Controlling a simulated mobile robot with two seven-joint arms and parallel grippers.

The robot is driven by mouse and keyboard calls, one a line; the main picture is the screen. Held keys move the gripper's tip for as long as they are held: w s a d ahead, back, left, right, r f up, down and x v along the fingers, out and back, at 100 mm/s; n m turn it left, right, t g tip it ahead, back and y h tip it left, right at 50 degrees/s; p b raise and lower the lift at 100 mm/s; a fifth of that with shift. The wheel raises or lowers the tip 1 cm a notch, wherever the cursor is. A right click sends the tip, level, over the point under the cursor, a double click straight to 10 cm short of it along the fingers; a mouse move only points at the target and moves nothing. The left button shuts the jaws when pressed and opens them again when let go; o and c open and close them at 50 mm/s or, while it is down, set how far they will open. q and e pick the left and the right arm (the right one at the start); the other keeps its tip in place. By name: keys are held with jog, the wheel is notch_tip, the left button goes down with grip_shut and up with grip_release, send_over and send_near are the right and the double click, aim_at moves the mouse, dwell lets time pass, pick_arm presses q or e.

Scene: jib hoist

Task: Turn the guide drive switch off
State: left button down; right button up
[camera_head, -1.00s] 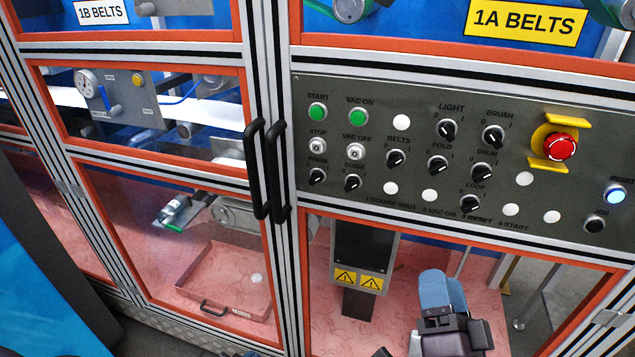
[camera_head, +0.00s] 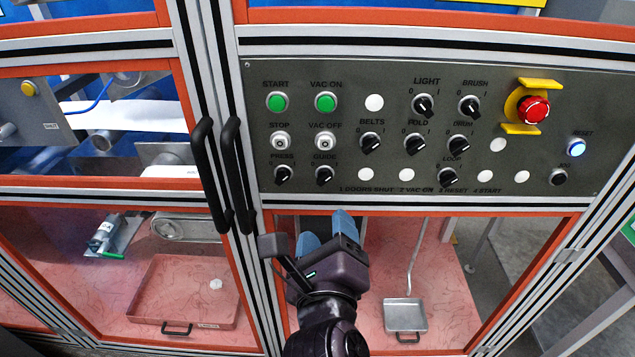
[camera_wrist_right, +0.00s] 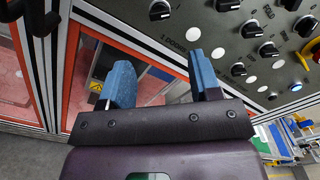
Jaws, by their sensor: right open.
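The guide switch (camera_head: 324,176) is a black rotary knob in the lower row of the grey control panel, under its GUIDE label, right of the press switch (camera_head: 283,175). Its pointer is too small to read surely. My right gripper (camera_head: 326,233) is open and empty, its two blue fingers just below the panel's lower edge, under the guide switch and not touching it. In the right wrist view, the fingers (camera_wrist_right: 160,72) stand apart, and what looks like the guide knob (camera_wrist_right: 160,10) is at the top edge. My left gripper is not in view.
Two black door handles (camera_head: 222,178) stand out just left of the panel. Other knobs, green buttons (camera_head: 277,102) and a red emergency stop (camera_head: 534,109) share the panel. Below, behind the framed doors, are a pink tray (camera_head: 150,290) and a small metal pan (camera_head: 404,314).

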aim_at(325, 178)
jog(key=w+p, duration=0.1)
jog(key=w, duration=0.9)
jog(key=shift+w, duration=0.4)
jog(key=c, duration=0.9)
